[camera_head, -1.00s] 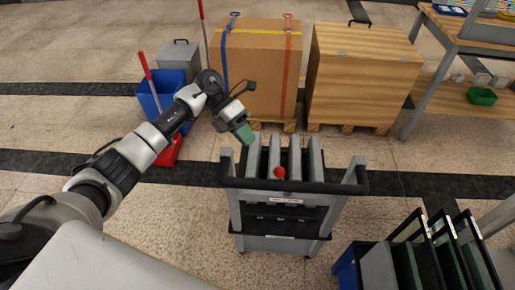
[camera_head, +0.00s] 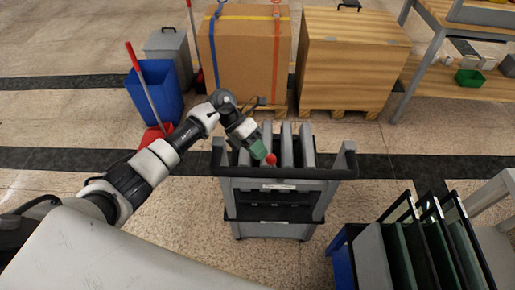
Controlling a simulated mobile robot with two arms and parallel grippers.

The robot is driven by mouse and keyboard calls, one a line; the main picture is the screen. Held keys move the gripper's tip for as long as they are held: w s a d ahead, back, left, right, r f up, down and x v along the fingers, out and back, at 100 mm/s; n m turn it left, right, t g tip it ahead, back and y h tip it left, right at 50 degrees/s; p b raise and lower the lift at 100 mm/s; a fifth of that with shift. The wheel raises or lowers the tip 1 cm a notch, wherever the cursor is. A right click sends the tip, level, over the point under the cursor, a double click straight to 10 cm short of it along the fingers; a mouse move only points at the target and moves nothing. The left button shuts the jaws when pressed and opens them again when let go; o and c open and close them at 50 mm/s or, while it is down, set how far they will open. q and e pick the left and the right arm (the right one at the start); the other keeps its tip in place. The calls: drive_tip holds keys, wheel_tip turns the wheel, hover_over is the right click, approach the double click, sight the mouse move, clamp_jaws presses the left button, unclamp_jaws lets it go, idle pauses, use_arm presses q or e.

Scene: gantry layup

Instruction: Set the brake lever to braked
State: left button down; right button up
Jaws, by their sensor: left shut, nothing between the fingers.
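The brake lever shows as a red knob (camera_head: 270,159) at the near top edge of the grey and black cart (camera_head: 275,186). Its stem is hard to make out. My left gripper (camera_head: 262,153), with green fingers, is shut and empty. Its tips are right beside the red knob, at its upper left; I cannot tell whether they touch it. My right gripper is not in view.
Grey upright panels (camera_head: 286,144) stand in the cart. A rack of dark framed panels (camera_head: 425,240) stands at the lower right. Behind are a strapped carton (camera_head: 243,52), a wooden crate (camera_head: 350,60) and a blue bin (camera_head: 158,90).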

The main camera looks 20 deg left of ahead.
use_arm(q)
drive_tip(key=shift+r, duration=0.1)
drive_tip(key=w+d+r+n+y, duration=0.1)
drive_tip(key=w+d+y, duration=0.1)
drive_tip(key=d, duration=0.5)
drive_tip(key=shift+d+r+g+y+b, duration=0.2)
drive_tip(key=shift+r+g+y+b, duration=0.15)
drive_tip(key=shift+y, duration=0.55)
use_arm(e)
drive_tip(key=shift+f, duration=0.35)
use_arm(q)
drive_tip(key=shift+w, duration=0.1)
drive_tip(key=w+a+r+p, duration=0.2)
drive_tip(key=r+p, duration=0.3)
drive_tip(key=r, duration=0.4)
drive_tip(key=shift+w, duration=0.85)
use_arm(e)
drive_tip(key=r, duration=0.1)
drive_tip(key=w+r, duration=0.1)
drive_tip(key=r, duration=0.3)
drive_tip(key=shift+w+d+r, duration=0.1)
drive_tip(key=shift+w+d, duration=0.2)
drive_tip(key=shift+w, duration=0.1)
